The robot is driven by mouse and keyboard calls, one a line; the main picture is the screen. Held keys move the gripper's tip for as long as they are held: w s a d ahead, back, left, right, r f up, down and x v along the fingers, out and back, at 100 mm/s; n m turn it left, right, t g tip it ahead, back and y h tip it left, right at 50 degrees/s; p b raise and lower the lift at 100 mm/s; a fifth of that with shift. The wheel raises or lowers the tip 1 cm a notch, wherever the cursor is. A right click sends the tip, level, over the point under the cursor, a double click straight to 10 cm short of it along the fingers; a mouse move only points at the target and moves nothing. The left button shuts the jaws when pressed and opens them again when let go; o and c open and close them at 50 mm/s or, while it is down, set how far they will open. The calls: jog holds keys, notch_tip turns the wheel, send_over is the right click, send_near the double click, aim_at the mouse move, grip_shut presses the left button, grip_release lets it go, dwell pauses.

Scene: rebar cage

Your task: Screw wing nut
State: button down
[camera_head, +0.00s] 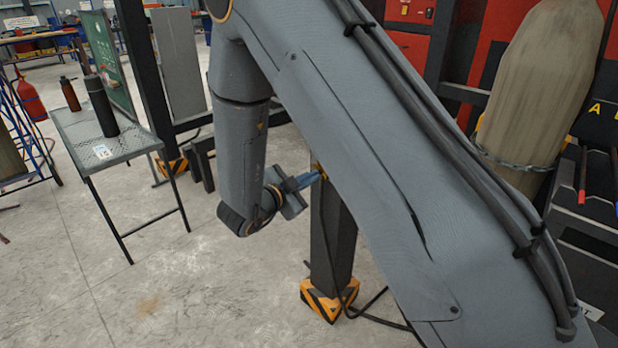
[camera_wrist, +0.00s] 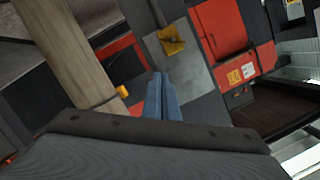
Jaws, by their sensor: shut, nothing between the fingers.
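My gripper (camera_head: 314,178) is in front of a dark upright post (camera_head: 332,235) in the head view, with its blue fingers pointing right. In the wrist view the two blue fingers of my gripper (camera_wrist: 160,78) are together, with nothing seen between them. A yellow piece (camera_wrist: 170,42), which looks like the wing nut, is on a grey surface beyond the fingertips, with a gap in the picture. A dark rod runs up from it. In the head view a small yellow spot (camera_head: 322,173) shows at the fingertips, partly hidden by my arm. I cannot tell whether they touch.
The post stands on a yellow and black foot (camera_head: 328,299) with a dark cable beside it. A metal table (camera_head: 130,149) with a black bottle (camera_head: 101,105) and a brown bottle (camera_head: 70,94) stands at left. A wrapped cylinder (camera_head: 540,85) stands at right. Floor at lower left is clear.

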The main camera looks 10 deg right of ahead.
jog(key=w+d+f+p, duration=0.1)
jog(key=w+d+f, duration=0.3)
jog(key=w, duration=0.3)
jog(key=shift+f+p, duration=0.4)
jog(key=shift+a+f, duration=0.1)
